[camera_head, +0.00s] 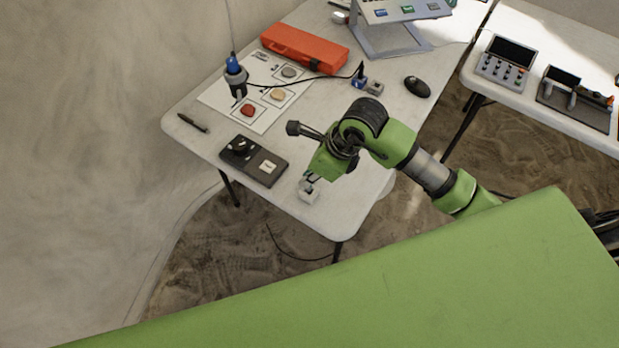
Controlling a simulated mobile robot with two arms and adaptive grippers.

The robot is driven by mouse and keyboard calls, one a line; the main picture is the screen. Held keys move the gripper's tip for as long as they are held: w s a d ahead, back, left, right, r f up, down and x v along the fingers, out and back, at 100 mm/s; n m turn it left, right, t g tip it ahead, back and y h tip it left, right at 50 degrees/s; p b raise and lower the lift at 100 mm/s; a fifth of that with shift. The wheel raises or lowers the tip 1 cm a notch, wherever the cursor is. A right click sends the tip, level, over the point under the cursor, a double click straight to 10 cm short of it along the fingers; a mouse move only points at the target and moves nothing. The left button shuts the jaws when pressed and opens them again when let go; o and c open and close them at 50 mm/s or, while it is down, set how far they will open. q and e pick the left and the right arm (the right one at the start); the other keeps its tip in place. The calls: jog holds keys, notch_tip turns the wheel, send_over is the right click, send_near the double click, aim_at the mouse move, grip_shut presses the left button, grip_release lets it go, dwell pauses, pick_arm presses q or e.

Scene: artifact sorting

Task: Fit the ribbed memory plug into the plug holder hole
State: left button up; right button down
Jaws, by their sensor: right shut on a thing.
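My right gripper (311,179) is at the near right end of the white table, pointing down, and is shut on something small. What it holds is mostly hidden and too small to identify as the ribbed memory plug. A small pale grey block (308,194) is right below the fingertips, close to the table's near edge. I cannot tell whether the held thing touches this block or sits in it. No plug holder hole can be made out for certain. My left gripper is not in view.
A dark box (267,168) with a round knob lies left of the gripper. Beyond are a pen (193,123), a sheet with stones (267,116), a hanging blue-black tool (236,77), an orange case (304,48), a mouse (417,87) and a laptop stand (384,40).

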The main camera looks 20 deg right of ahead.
jog(key=shift+s+f, duration=0.1)
jog(key=shift+f, duration=0.85)
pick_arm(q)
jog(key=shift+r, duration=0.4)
pick_arm(e)
jog(key=shift+f, duration=0.1)
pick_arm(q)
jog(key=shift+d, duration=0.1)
pick_arm(e)
jog(key=shift+f, duration=0.2)
jog(key=c, duration=2.1)
grip_release()
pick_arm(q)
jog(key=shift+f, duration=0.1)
pick_arm(e)
jog(key=shift+r, duration=0.1)
